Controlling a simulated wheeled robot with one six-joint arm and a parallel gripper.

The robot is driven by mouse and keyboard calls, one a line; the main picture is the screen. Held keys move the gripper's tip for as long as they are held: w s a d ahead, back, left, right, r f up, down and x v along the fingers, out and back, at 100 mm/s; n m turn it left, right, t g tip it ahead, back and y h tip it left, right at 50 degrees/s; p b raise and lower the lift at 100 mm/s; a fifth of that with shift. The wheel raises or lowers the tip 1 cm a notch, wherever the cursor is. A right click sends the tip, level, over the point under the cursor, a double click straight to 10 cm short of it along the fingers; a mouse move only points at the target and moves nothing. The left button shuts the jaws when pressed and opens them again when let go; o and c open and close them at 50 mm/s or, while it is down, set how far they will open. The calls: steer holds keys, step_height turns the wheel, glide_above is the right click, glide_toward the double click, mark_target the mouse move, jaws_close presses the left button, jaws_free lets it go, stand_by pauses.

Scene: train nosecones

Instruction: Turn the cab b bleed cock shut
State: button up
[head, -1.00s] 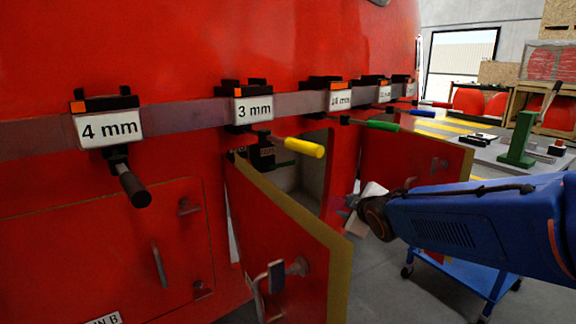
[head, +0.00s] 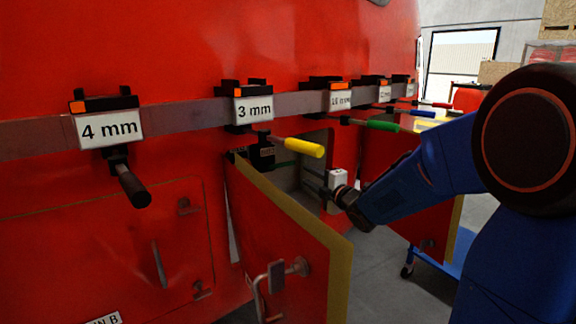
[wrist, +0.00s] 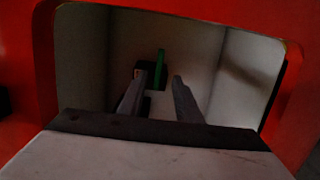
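The cock looks like a black valve body (head: 262,155) with a green lever, set inside an open recess in the red nosecone. In the wrist view the green lever (wrist: 160,66) stands upright at the back of the recess, ahead of my gripper (wrist: 158,92). The gripper's two fingers are apart and appear empty, with the lever showing beyond and between their tips. In the head view my gripper (head: 318,184) reaches into the recess from the right, below a yellow handle. I cannot tell whether a finger touches the lever. No label naming the cock is readable.
Open red doors (head: 290,240) (head: 385,170) flank the recess. Above it runs a grey rail (head: 190,109) with black units labelled 4 mm, 3 mm and others, with yellow (head: 304,147) and green (head: 384,126) handles sticking out. A blue cart (head: 428,262) stands behind the right door.

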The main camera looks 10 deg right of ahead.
mark_target(289, 164)
steer(key=x, duration=1.4)
steer(key=shift+w+a, duration=0.1)
steer(key=shift+w, duration=0.15)
jaws_close()
